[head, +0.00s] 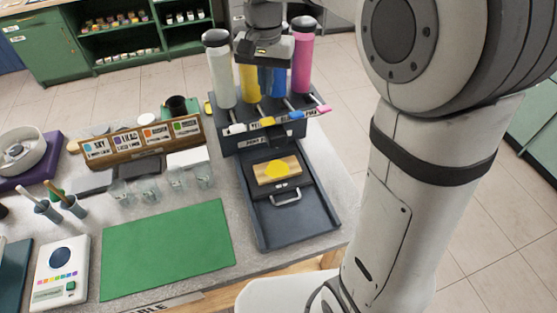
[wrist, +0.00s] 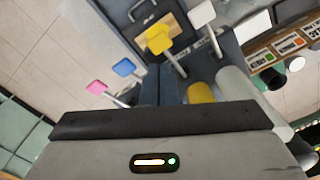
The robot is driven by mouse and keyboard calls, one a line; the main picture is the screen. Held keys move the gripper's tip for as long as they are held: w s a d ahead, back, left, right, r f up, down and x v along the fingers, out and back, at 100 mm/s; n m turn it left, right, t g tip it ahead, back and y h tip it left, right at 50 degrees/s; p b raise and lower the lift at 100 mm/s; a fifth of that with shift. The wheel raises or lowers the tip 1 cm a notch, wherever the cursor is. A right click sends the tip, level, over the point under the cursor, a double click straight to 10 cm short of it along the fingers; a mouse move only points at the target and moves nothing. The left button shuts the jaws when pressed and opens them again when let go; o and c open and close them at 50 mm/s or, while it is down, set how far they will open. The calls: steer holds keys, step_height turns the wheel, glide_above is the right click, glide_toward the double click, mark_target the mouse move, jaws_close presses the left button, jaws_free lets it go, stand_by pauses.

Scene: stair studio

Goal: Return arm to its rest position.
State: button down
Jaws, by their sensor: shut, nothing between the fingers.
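My gripper (head: 268,60) hangs at the top middle of the head view, above the paint dispenser (head: 229,142) and in front of its bottles. In the wrist view, its two dark fingers (wrist: 160,72) lie side by side, shut with nothing between them. They point toward the dispenser's coloured paddles and appear apart from them. My pale arm fills the right side of the head view.
A wooden block (head: 264,167) with a yellow patch lies on the dispenser's tray (head: 301,226). White (head: 219,70) and pink (head: 302,60) bottles flank yellow and blue ones. Clear cups (head: 174,178) stand left, behind a bare green mat (head: 165,250).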

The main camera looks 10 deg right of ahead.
steer(key=shift+s+d, duration=0.1)
steer(key=s+d+f+n+t+b, duration=0.1)
steer(key=s+d+f, duration=0.3)
steer(key=s, duration=0.5)
steer(key=s+d+f+n+t+b, duration=0.2)
steer(key=s+d+f+n+b, duration=0.1)
steer(key=s, duration=0.7)
steer(key=d+f+b, duration=0.1)
steer(key=d+f, duration=0.1)
steer(key=d, duration=0.1)
steer(key=shift+s+d, duration=0.2)
steer(key=shift+d, duration=0.2)
